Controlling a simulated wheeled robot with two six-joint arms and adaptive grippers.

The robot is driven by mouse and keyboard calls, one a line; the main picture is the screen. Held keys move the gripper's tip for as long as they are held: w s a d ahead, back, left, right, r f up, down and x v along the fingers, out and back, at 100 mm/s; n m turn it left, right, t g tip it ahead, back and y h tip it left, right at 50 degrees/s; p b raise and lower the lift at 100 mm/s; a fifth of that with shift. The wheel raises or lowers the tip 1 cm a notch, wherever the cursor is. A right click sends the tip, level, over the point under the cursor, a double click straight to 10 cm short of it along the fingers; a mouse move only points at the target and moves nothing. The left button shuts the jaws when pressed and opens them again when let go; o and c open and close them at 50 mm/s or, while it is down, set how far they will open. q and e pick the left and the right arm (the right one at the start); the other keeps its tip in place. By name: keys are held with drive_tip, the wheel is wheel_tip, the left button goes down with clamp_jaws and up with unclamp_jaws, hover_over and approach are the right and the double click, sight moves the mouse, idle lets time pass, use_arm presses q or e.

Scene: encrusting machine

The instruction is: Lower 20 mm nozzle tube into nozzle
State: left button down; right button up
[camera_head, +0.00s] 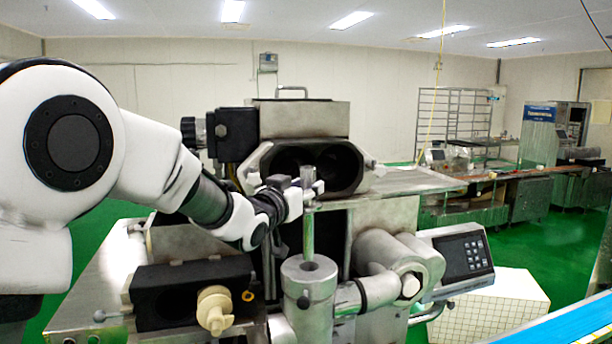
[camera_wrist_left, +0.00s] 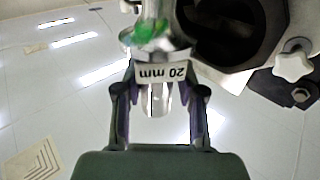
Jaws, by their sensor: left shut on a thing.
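My left gripper (camera_head: 304,190) is shut on the metal 20 mm nozzle tube (camera_head: 308,234), gripping it near its upper end. The tube stands upright, its lower end at the round top opening of the grey metal nozzle (camera_head: 308,298). I cannot tell whether the tip is just above the hole or slightly inside it. In the left wrist view the tube (camera_wrist_left: 158,100) sits between the two fingers (camera_wrist_left: 160,98), with an upside-down "20 mm" label across it. My right gripper is not in view.
The encrusting machine's body (camera_head: 300,120) with its dark twin openings stands right behind the gripper. A pipe joint (camera_head: 395,275) and a keypad panel (camera_head: 463,255) are to the right of the nozzle. A black block with a cream knob (camera_head: 214,310) is to its left.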

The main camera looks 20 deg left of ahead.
use_arm(q)
drive_tip(key=w+f, duration=0.3)
drive_tip(key=w, duration=0.2)
drive_tip(key=s, duration=0.2)
drive_tip(key=s+r, duration=0.1)
drive_tip(key=s, duration=0.1)
drive_tip(key=shift+a+r, duration=0.15)
drive_tip(key=shift+s, duration=0.2)
drive_tip(key=shift+w+f, duration=0.45)
drive_tip(key=shift+w, duration=0.35)
drive_tip(key=shift+s+r, duration=0.45)
drive_tip(key=shift+s, duration=0.1)
drive_tip(key=shift+r, duration=0.35)
drive_tip(key=shift+w+r+p, duration=0.3)
drive_tip(key=shift+r+p, duration=0.65)
drive_tip(key=shift+p, duration=0.05)
drive_tip(key=shift+s, duration=0.2)
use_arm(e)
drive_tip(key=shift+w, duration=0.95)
use_arm(q)
drive_tip(key=shift+r, duration=0.1)
